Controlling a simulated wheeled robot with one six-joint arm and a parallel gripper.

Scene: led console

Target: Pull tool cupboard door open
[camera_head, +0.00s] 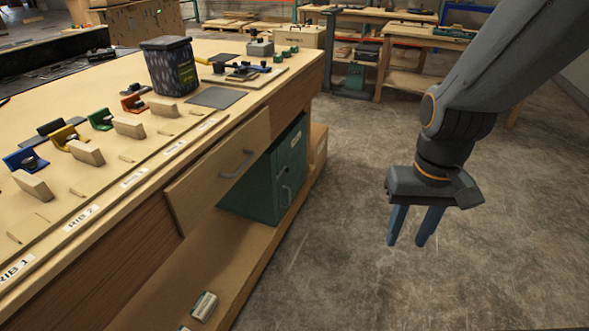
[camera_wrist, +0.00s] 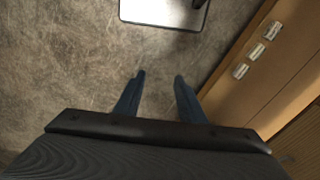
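The tool cupboard (camera_head: 262,185) is a dark green metal box on the bench's lower shelf. Its door (camera_head: 291,172) faces the aisle, carries a grey curved handle and looks shut. A wooden drawer front with a grey handle is above and to the left, hiding part of the cupboard. My gripper (camera_head: 408,243) hangs over the concrete floor, to the right of the cupboard and apart from it, fingers pointing down. Its two blue fingers are spread with nothing between them. In the wrist view the fingers (camera_wrist: 160,78) are apart over bare floor; the cupboard is not seen there.
The wooden workbench (camera_head: 147,262) fills the left, with coloured clamps, wooden blocks and a dark bin (camera_head: 170,68) on top. The drawer front (camera_head: 221,170) juts towards the aisle. Small metallic pieces (camera_head: 204,306) lie on the lower shelf. Floor around my gripper is clear.

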